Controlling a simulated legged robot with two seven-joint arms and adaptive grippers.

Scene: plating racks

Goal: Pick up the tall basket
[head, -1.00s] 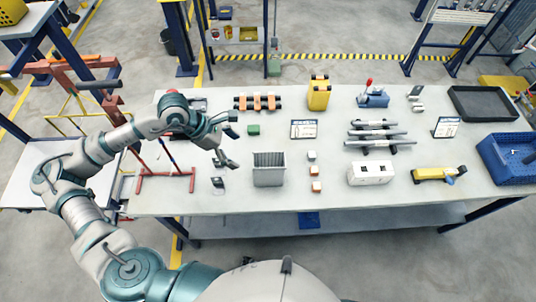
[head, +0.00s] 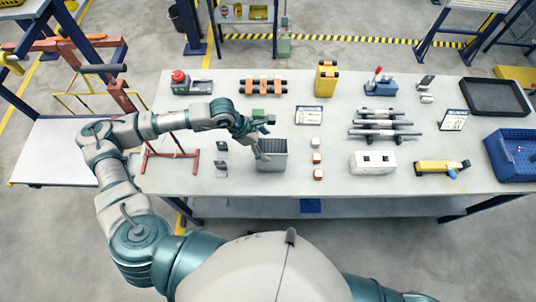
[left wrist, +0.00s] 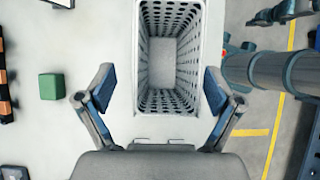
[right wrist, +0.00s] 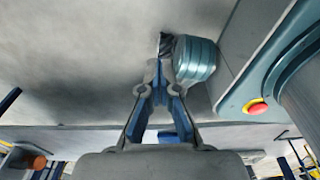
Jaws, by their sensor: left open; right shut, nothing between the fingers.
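The tall basket (head: 273,161) is a light grey, open-topped bin with perforated walls, standing upright near the table's front edge. In the left wrist view its inside (left wrist: 162,100) is seen from above, and it looks empty. My left gripper (head: 265,138) is at the basket's top in the head view.
A white box (head: 372,162), grey bars and a blue crate (head: 512,160) lie further right.

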